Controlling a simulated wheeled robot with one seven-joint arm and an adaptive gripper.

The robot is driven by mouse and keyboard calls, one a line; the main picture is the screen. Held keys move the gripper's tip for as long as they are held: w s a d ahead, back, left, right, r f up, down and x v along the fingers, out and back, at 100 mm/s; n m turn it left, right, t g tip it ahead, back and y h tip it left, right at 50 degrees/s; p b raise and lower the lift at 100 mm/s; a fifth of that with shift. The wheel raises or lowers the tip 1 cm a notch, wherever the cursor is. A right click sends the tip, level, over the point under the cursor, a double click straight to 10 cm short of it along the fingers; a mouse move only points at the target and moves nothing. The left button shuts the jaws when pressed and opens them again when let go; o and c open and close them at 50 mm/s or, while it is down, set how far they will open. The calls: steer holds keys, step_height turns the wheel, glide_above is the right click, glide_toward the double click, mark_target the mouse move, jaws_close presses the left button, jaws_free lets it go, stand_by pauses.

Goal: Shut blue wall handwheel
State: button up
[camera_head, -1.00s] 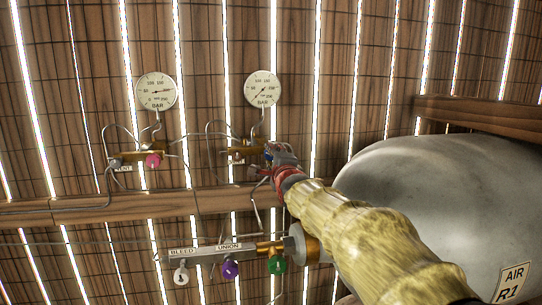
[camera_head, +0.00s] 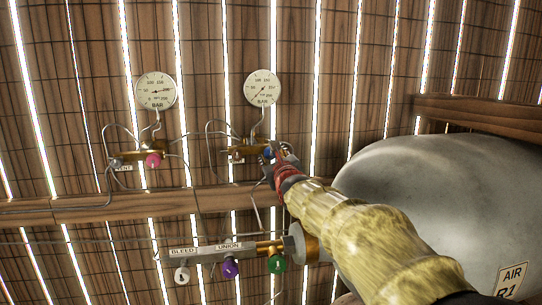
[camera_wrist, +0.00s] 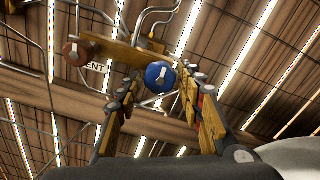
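The blue handwheel (camera_wrist: 161,77) has a white pointer mark and sits on a brass valve block (camera_wrist: 130,52) on the wall. In the wrist view it appears between the tips of my gripper (camera_wrist: 158,86), whose two fingers stand apart on either side of it. I cannot tell whether either finger touches the wheel. In the head view the blue handwheel (camera_head: 268,153) shows just left of my gripper's fingertips (camera_head: 284,152), under the right gauge.
A dull red handwheel (camera_wrist: 76,53) is on the same block, left of the blue one. Thin pipes run around it. Two gauges (camera_head: 263,88) hang above. A pink handwheel (camera_head: 153,160) is further left. Purple (camera_head: 229,268) and green (camera_head: 276,264) handwheels are below. A grey tank (camera_head: 440,205) stands right.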

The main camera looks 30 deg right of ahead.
steer(key=shift+o, duration=0.5)
steer(key=shift+s+a+b, duration=0.15)
steer(key=shift+s+b, duration=0.2)
steer(key=shift+s, duration=0.15)
steer(key=b+v, duration=0.1)
steer(key=v, duration=0.4)
steer(key=shift+b, duration=0.3)
